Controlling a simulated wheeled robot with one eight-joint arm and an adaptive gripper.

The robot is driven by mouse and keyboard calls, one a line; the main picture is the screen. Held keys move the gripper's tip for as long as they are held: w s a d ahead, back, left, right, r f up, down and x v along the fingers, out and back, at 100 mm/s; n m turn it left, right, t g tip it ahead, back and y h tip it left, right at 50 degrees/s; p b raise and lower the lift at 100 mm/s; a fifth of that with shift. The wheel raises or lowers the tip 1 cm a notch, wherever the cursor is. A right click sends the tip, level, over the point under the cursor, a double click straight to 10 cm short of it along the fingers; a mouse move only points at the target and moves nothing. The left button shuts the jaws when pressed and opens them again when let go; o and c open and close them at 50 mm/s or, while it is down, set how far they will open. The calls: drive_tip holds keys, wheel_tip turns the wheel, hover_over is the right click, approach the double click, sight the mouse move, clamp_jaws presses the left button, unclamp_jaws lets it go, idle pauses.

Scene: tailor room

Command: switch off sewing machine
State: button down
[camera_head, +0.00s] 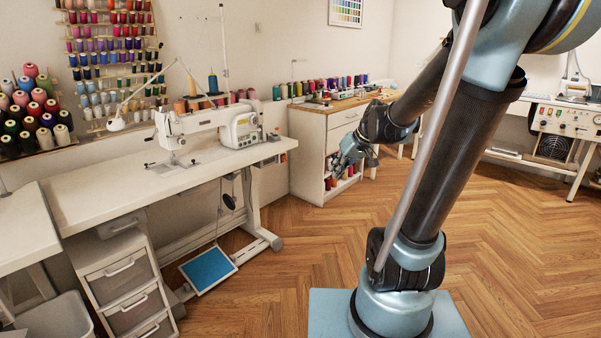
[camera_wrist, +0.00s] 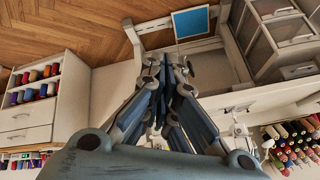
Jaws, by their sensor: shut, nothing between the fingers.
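The white sewing machine (camera_head: 205,125) stands on a long white table (camera_head: 100,190) against the left wall in the head view. A control box with a panel sits at its right end. Its on/off switch is too small to make out. My gripper (camera_head: 336,176) is to the right of the machine and apart from it, in front of the white cabinet. In the wrist view my gripper (camera_wrist: 163,62) is shut and empty, with its fingers together. In that view the sewing machine (camera_wrist: 238,130) is partly visible beside the gripper, upside down.
A blue foot pedal (camera_head: 208,268) lies under the table. White drawers (camera_head: 125,285) stand below its left end. A white cabinet (camera_head: 308,150) with spools stands right of the table. Thread racks (camera_head: 110,50) hang on the wall. The wooden floor (camera_head: 265,285) before the table is clear.

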drive_tip(key=w+a+f+n+t+y, duration=0.15)
drive_tip(key=w+a, duration=0.25)
drive_tip(key=w, duration=0.5)
drive_tip(key=w+a+n+y, duration=0.1)
drive_tip(key=w+a+y, duration=0.15)
drive_tip(key=w, duration=0.65)
drive_tip(key=w+a+f+n+t+y, duration=0.15)
drive_tip(key=w+a, duration=0.25)
drive_tip(key=w, duration=0.5)
drive_tip(key=w+a+f+n+t+y, duration=0.1)
drive_tip(key=w+a+f+t+y, duration=0.25)
drive_tip(key=w+f, duration=1.2)
drive_tip(key=x, duration=0.6)
drive_tip(key=shift+s+a+f, duration=0.2)
drive_tip(key=shift+a+f, duration=0.15)
drive_tip(key=shift+a, duration=0.25)
